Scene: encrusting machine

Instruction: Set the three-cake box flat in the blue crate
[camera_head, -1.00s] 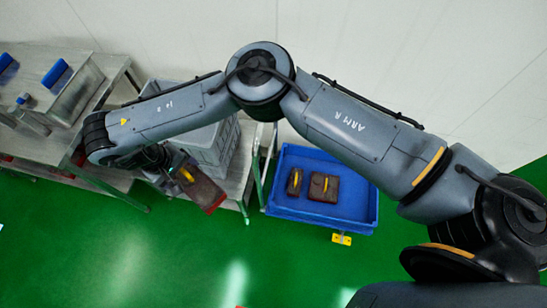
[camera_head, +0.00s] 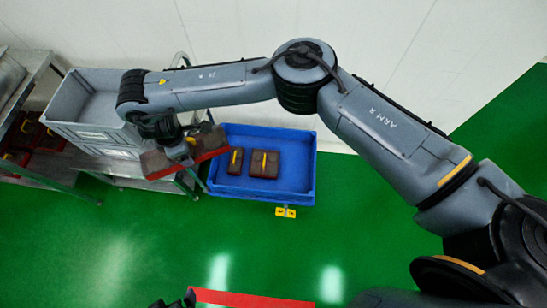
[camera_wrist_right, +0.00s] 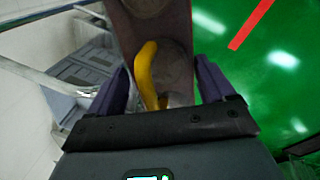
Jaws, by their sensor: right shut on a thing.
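My right gripper (camera_head: 184,150) is shut on the yellow handle of a long brown box with a red edge (camera_head: 207,145), which I take as the three-cake box. The box hangs tilted in the air, just left of the blue crate (camera_head: 262,192). In the right wrist view the yellow handle (camera_wrist_right: 146,72) lies between the two purple fingers, with the brown box (camera_wrist_right: 175,25) beyond. The blue crate holds a small brown box (camera_head: 236,181) at its left and a larger one (camera_head: 273,166) in its middle. Its right part is bare.
A grey crate (camera_head: 80,90) stands on a metal table left of the blue crate. More dark red-edged boxes (camera_head: 22,133) sit on a rack at the far left. A yellow tag (camera_head: 286,212) is at the blue crate's front. A dark unidentified part shows at the bottom edge.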

